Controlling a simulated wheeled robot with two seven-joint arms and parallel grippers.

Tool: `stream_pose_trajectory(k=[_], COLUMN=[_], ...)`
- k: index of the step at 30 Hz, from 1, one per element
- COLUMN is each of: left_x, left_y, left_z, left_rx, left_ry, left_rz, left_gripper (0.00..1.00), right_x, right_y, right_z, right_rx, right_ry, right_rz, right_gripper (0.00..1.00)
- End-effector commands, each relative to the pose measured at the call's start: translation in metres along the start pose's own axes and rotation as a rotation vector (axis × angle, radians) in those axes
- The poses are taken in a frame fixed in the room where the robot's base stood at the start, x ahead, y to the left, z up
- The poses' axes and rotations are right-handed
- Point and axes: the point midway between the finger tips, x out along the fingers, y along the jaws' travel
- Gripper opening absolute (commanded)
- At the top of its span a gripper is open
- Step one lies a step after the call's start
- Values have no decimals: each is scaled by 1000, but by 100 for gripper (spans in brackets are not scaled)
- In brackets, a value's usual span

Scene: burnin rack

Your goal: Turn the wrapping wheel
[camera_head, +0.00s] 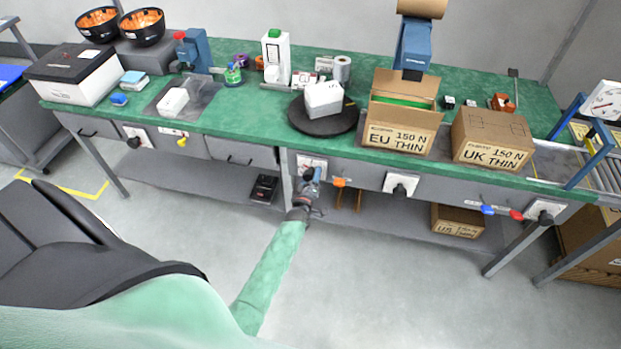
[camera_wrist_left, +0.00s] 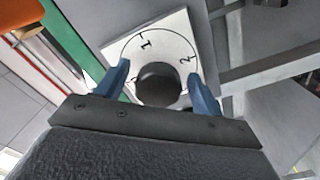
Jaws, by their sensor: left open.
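A white square dial plate (camera_head: 303,160) is on the bench front below the round black turntable (camera_head: 322,127). In the left wrist view the plate (camera_wrist_left: 184,28) carries a curved scale with numbers, among them 1 and 2, and a round black knob (camera_wrist_left: 158,84). My left gripper (camera_head: 313,177) is in front of this dial. In the wrist view its blue fingers (camera_wrist_left: 161,88) are open, one on each side of the knob; I cannot tell whether they touch it. A white block (camera_head: 323,97) sits on the turntable. No label shows which part is the wrapping wheel. My right gripper is not in view.
An orange handle (camera_head: 339,182) is close right of the dial, and another dial plate (camera_head: 401,184) is further right. Open EU box (camera_head: 398,138) and closed UK box (camera_head: 493,152) stand on the green bench top (camera_head: 240,118). The floor in front is mostly clear.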

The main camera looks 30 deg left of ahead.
Motion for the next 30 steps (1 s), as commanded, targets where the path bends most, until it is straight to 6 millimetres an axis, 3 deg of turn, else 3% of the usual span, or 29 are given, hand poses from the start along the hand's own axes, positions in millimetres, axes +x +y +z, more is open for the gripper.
stream_pose_trajectory(k=[6, 10, 21, 30], left_x=[-11, -28, -72, -78], left_y=[-2, -3, -1, 0], left_z=[2, 2, 1, 0], left_rx=[0, 0, 0, 0], left_ry=[-1, -1, -1, 0], left_rz=[-1, -1, 0, 0], left_gripper=[67, 67, 67, 67], right_x=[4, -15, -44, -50], right_y=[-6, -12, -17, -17], right_z=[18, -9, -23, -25], right_rx=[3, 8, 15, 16], right_ry=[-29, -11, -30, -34], right_rz=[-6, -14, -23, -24], right_gripper=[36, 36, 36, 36])
